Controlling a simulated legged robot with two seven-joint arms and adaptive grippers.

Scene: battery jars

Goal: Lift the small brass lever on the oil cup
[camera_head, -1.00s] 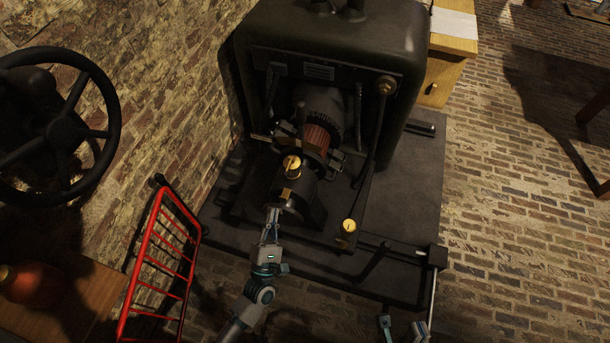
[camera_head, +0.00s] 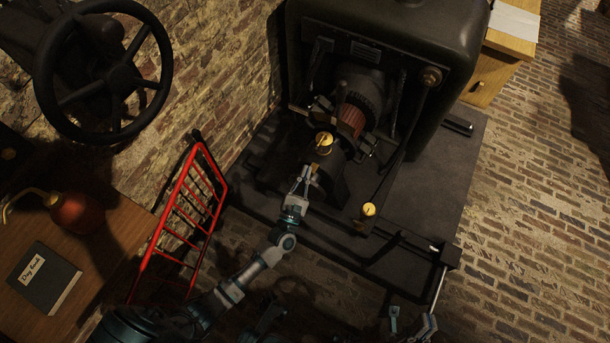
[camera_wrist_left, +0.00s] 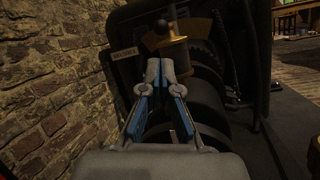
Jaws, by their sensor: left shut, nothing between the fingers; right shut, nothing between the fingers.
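The oil cup (camera_head: 324,143) is a small upright brass cup with a yellow top, on the dark bearing of the machine. In the left wrist view the cup (camera_wrist_left: 178,59) stands just beyond my fingertips, with a brass piece and a dark round knob above it. I cannot tell for certain which part is the lever. My left gripper (camera_head: 306,172) is shut and empty, just in front of the cup; its fingers (camera_wrist_left: 161,70) overlap the cup's lower part in the wrist view. Contact cannot be told. My right gripper (camera_head: 428,322) shows only partly at the bottom edge, shut and empty.
A second brass cup (camera_head: 368,209) stands on the machine at front right. The dark machine housing (camera_head: 455,50) rises behind. A red rail (camera_head: 150,245) and a black handwheel (camera_head: 103,70) are at left. A table (camera_head: 100,268) holds a red oil can (camera_head: 78,214) and a book (camera_head: 45,277).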

